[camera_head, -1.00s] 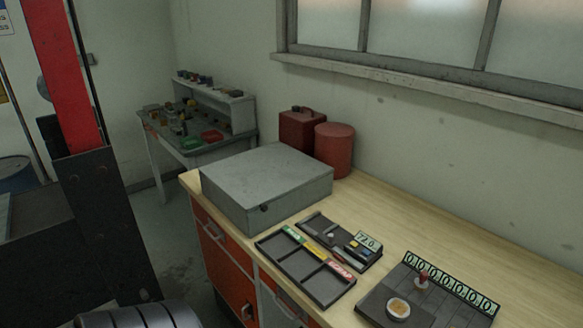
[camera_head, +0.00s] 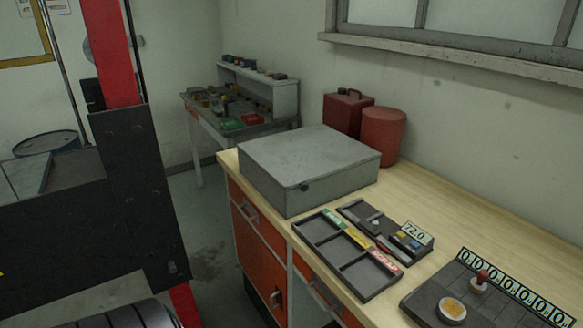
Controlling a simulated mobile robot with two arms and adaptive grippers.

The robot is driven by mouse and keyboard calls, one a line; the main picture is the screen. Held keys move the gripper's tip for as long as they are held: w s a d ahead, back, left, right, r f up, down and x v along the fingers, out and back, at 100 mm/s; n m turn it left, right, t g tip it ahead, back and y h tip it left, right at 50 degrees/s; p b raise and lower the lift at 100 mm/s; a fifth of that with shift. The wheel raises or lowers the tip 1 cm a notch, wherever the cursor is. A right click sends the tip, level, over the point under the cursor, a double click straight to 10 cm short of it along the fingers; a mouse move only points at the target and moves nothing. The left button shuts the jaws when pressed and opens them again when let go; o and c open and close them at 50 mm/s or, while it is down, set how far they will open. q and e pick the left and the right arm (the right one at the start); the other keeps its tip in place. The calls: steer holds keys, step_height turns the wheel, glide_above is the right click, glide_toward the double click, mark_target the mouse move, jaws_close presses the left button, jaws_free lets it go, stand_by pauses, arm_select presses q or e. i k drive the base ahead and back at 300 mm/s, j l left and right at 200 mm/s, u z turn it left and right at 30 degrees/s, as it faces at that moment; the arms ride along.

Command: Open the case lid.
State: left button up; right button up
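The grey metal case (camera_head: 310,168) sits on the left end of the wooden workbench (camera_head: 462,206). Its flat lid (camera_head: 308,155) is shut. A small dark latch or knob (camera_head: 304,187) shows on its front side near the top edge. Neither of my grippers is in view, so I cannot see whether they are open or shut.
A dark sorting tray (camera_head: 346,262) and a gauge tray (camera_head: 384,229) lie in front of the case. A dark board with number tiles (camera_head: 490,298) is at the right. A red can (camera_head: 347,113) and red drum (camera_head: 382,133) stand behind the case. A red-and-black post (camera_head: 135,190) rises at left.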

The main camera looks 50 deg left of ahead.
mark_target(293, 159)
steer(key=j+u, duration=0.1)
steer(key=u, duration=0.3)
steer(key=i+u, duration=0.1)
steer(key=u, duration=0.3)
steer(key=i+j+u, duration=0.1)
steer(key=u, duration=0.3)
